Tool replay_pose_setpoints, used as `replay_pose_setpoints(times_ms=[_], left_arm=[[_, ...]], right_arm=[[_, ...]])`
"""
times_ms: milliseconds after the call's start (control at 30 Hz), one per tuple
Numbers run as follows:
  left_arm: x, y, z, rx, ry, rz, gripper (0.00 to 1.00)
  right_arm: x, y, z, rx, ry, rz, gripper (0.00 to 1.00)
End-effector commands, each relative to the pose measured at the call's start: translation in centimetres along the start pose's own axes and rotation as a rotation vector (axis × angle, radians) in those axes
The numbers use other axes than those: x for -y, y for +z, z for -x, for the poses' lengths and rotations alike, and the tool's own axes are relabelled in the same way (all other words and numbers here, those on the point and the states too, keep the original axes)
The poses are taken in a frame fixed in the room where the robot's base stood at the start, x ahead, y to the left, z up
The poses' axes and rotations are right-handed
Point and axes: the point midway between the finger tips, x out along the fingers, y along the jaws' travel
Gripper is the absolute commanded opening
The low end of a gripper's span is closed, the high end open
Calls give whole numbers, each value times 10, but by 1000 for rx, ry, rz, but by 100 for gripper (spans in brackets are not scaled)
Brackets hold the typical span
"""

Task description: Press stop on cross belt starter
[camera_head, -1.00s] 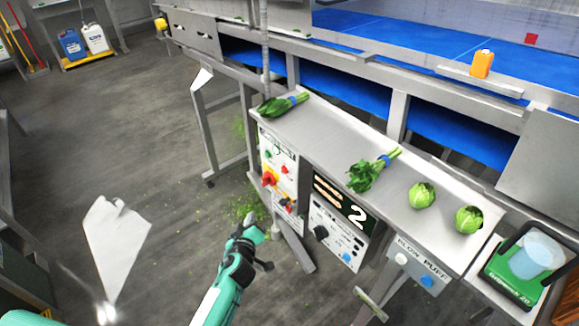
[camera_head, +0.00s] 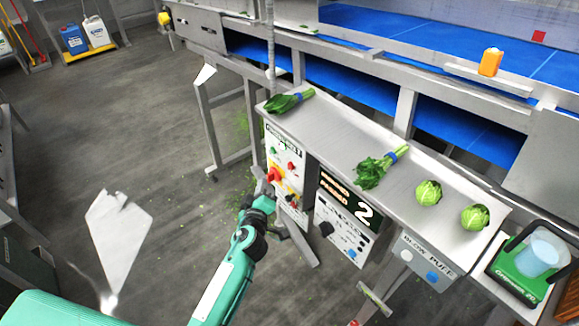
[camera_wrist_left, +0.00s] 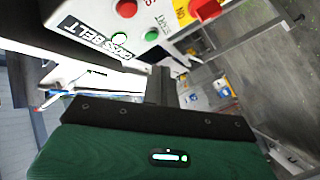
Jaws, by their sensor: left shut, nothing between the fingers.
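The cross belt starter (camera_head: 283,168) is a pale box under the left end of the steel shelf, with green and red buttons and a red rotary switch on yellow. Contact cannot be told.
A control panel (camera_head: 344,228) marked 2 and a blow puff box (camera_head: 427,262) hang to the right. The steel shelf (camera_head: 335,133) holds bunched greens (camera_head: 382,168) and lettuces (camera_head: 428,193). Open floor lies left of the stand.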

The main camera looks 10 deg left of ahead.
Motion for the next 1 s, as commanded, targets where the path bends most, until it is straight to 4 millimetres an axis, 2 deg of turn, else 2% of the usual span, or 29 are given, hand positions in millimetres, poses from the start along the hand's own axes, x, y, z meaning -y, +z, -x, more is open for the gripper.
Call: replay_pose_setpoints(times_ms=[300,500,1000], left_arm=[[-24,23,-32,0,1,1,0],[-32,34,-46,-1,0,3,0],[-37,36,-50,0,0,0,0]], right_arm=[[2,-1,1,-1,-2,-1,36],[8,-1,-14,-2,-8,-4,36],[6,0,-15,-2,-6,-2,36]])
